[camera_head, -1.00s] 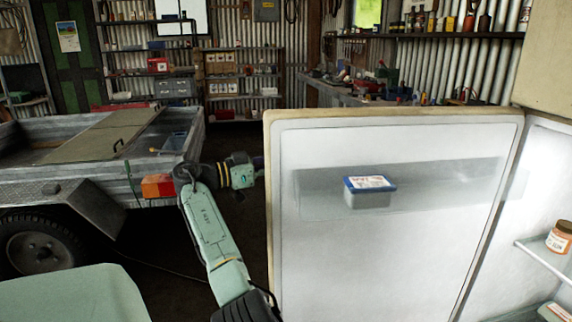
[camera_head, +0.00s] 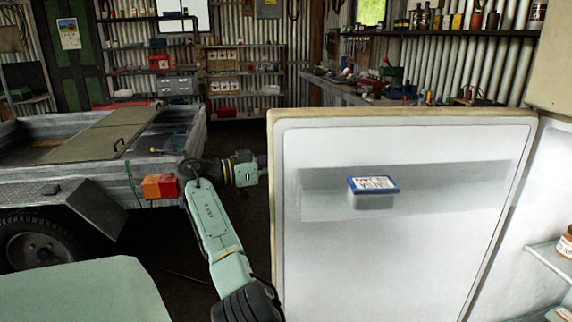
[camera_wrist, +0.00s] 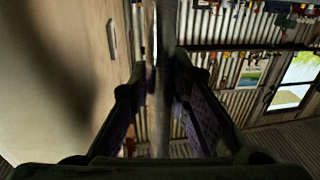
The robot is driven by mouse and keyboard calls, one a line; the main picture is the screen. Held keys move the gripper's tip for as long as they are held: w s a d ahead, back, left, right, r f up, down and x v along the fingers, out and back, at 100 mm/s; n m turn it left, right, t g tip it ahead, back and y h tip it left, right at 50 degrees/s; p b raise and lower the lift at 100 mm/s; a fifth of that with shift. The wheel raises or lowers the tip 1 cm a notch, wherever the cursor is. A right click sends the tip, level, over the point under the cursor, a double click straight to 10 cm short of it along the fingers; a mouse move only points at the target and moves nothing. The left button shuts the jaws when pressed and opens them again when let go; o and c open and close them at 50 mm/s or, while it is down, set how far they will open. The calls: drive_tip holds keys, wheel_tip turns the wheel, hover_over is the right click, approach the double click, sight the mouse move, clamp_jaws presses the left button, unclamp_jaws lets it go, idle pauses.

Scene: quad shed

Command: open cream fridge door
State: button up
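The cream fridge door (camera_head: 400,255) stands wide open in the head view, with its white inner face towards me. A blue-lidded tub (camera_head: 373,190) sits in its door shelf. My gripper (camera_head: 263,166) is at the door's free left edge, with its tips partly hidden there. In the wrist view, the cream outer face of the door (camera_wrist: 55,80) fills the left, with a slim handle (camera_wrist: 112,40) on it. My gripper's two fingers (camera_wrist: 160,95) are apart, beside that face. I see no handle between them. Whether a finger touches the door is unclear.
The fridge interior (camera_head: 545,210) with shelves and a jar shows at right. A metal trailer (camera_head: 70,180) with a wheel stands at left. A workbench (camera_head: 340,93) and shelving line the back wall. Dark floor is clear between trailer and door.

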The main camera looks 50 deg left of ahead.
drive_tip(key=o, duration=0.5)
drive_tip(key=shift+s+a, duration=0.1)
drive_tip(key=v, duration=0.7)
drive_tip(key=shift+s+a, duration=0.1)
drive_tip(key=shift+s, duration=0.1)
idle(0.3)
